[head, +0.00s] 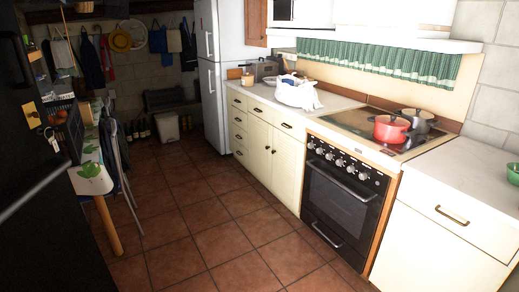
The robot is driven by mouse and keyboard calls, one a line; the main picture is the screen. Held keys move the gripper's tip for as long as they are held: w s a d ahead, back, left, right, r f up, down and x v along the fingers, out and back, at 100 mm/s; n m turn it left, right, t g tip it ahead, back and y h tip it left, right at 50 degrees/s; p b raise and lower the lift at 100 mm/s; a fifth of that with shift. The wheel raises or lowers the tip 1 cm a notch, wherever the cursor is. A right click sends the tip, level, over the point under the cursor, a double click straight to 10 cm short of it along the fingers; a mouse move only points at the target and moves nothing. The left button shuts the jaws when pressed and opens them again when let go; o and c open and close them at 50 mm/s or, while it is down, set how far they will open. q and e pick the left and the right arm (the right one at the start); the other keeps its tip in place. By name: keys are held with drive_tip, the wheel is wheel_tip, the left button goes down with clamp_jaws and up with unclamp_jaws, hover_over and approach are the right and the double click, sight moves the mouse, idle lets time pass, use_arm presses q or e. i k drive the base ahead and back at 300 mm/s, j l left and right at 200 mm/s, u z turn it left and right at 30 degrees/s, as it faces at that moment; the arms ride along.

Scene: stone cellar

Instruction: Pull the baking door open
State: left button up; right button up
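The oven (343,203) is built into the counter run right of the middle. Its dark glass baking door is shut, with a horizontal bar handle (340,182) across the top. Above the door is a control panel (341,160) with several knobs. A lower drawer front (326,236) with its own bar handle sits below the door and is also shut. Neither of my grippers is in view, and nothing touches the oven.
The tiled floor (215,230) before the oven is clear. A red pot (391,129) and a dark pot (418,120) stand on the hob above. Cream cabinets flank the oven. A table edge with a leaf-patterned cloth (91,180) and a dark surface (40,245) are at left.

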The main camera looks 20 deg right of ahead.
sight(261, 131)
drive_tip(key=i+z, duration=0.25)
drive_tip(key=i, duration=0.75)
